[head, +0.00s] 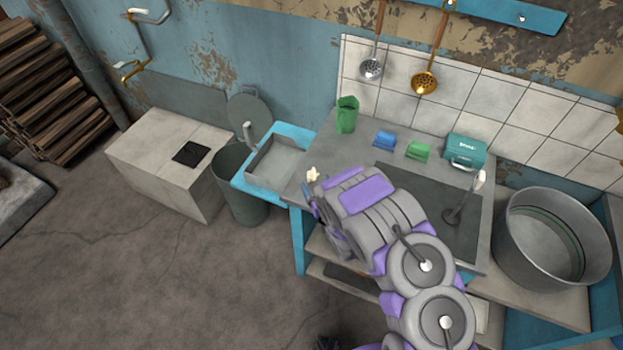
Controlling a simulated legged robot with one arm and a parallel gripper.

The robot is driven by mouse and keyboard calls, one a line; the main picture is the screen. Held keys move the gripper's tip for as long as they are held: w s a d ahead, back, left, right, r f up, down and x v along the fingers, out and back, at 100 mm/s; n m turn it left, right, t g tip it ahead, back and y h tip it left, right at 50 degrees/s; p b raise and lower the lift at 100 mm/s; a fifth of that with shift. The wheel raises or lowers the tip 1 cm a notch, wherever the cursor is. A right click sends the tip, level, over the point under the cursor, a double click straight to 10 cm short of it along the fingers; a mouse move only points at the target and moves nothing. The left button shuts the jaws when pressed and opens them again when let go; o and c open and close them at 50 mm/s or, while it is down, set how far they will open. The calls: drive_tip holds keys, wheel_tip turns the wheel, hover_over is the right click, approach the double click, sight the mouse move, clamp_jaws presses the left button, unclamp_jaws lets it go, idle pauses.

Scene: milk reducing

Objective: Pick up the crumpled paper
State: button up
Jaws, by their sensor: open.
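A small cream-white crumpled piece, which looks like the crumpled paper (313,174), lies at the left end of the grey counter (318,148), close to the sink's right side. My gripper (311,197) is just in front of it, at the end of my grey and purple arm. The gripper is open, and nothing shows between its fingers. The fingers are small and partly hidden by my wrist. I cannot tell whether they touch the paper.
A blue-framed sink (270,165) is left of the paper, with a grey bin (240,200) beside it. A large metal pot (550,240) is right.

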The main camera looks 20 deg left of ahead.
drive_tip(key=shift+b+x, duration=0.5)
drive_tip(key=shift+x, duration=0.7)
drive_tip(key=c, duration=1.1)
drive_tip(key=shift+c, duration=0.2)
